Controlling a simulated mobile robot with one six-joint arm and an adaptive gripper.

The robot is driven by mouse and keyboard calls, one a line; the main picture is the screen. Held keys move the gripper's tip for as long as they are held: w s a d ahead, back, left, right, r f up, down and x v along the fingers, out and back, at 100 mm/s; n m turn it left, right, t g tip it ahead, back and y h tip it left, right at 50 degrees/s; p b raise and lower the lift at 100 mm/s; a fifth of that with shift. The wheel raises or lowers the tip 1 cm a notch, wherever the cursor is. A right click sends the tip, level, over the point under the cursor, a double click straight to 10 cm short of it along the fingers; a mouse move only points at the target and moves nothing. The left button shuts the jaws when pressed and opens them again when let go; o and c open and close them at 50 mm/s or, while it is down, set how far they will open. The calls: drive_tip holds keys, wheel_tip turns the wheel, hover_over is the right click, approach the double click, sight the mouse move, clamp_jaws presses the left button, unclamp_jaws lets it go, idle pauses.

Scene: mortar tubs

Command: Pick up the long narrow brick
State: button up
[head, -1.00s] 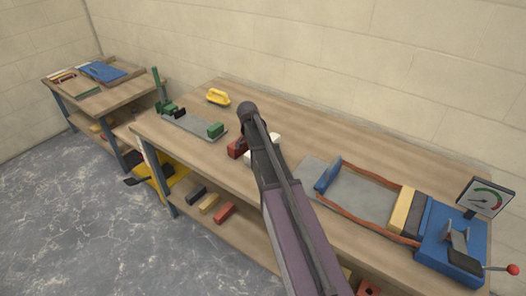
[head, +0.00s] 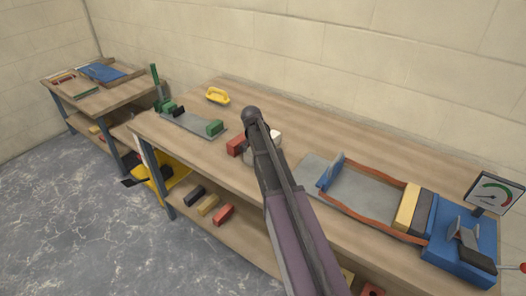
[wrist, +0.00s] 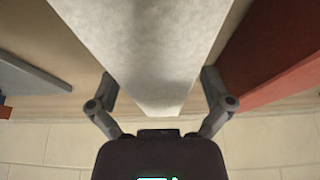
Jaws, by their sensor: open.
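In the wrist view a long, narrow pale grey brick (wrist: 145,50) runs between the two fingers of my gripper (wrist: 160,88). The fingers are apart, one on each side of it; I cannot tell whether they touch it. In the head view a small part of a pale brick (head: 276,138) shows beside my arm, on the long workbench. A red brick (head: 236,144) lies close to its left; it fills the right side of the wrist view (wrist: 275,62). My arm hides the gripper and most of the pale brick in the head view.
Black, yellow and red bricks (head: 223,215) lie on the lower shelf. The wall is close behind.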

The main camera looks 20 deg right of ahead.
idle(0.6)
drive_tip(key=c, duration=1.4)
